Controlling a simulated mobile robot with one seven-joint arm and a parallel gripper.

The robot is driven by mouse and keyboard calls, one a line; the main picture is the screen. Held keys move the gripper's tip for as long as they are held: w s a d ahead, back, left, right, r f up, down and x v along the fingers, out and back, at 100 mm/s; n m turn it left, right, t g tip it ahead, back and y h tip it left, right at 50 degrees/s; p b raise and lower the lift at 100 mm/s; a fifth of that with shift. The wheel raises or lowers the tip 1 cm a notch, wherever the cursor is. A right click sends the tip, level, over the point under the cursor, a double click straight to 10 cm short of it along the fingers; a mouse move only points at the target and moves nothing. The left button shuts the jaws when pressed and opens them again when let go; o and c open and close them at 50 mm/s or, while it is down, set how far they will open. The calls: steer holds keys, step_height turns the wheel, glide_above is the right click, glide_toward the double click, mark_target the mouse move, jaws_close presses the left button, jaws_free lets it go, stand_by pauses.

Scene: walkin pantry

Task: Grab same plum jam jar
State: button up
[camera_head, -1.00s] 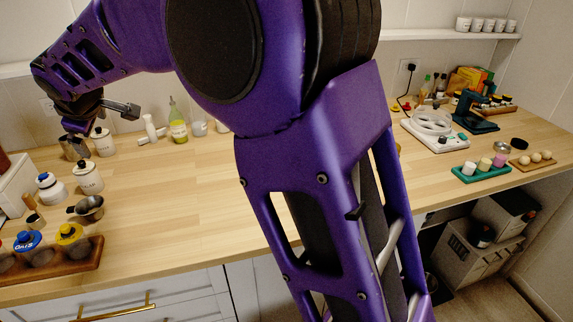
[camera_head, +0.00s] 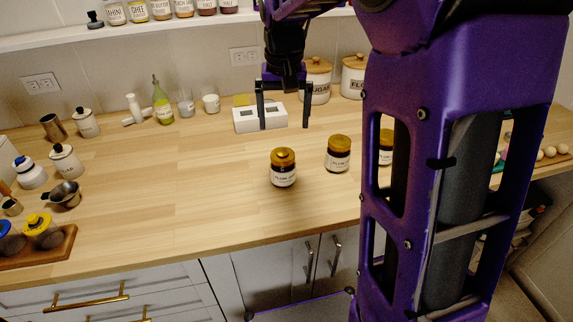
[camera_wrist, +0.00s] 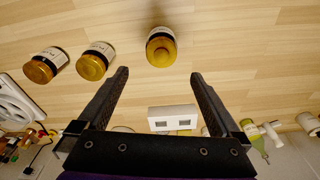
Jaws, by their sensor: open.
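Three amber jam jars with gold lids and white labels stand upright on the wooden counter. The front-left jar (camera_head: 283,168) has a label that seems to read plum jam. The middle jar (camera_head: 338,153) has a similar label. The right jar (camera_head: 386,147) is partly hidden by my arm. My gripper (camera_head: 284,127) is open and empty, pointing down above the counter behind the front-left jar. In the wrist view my gripper (camera_wrist: 160,74) has one jar (camera_wrist: 161,46) just beyond its fingertips, apart from them. The other two jars (camera_wrist: 95,60) (camera_wrist: 45,65) are to the left.
A white box with two dark windows (camera_head: 246,119) stands behind my fingers. Sugar (camera_head: 316,84) and flour canisters (camera_head: 353,76) are at the back. A green bottle (camera_head: 162,104), cups and small pots line the left.

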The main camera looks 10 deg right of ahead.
mark_target(283, 168)
steer(key=f, duration=0.5)
steer(key=w+f+b, duration=0.1)
steer(key=f, duration=0.5)
steer(key=w+f, duration=0.1)
steer(key=f, duration=0.4)
steer(key=shift+f, duration=0.15)
jaws_close()
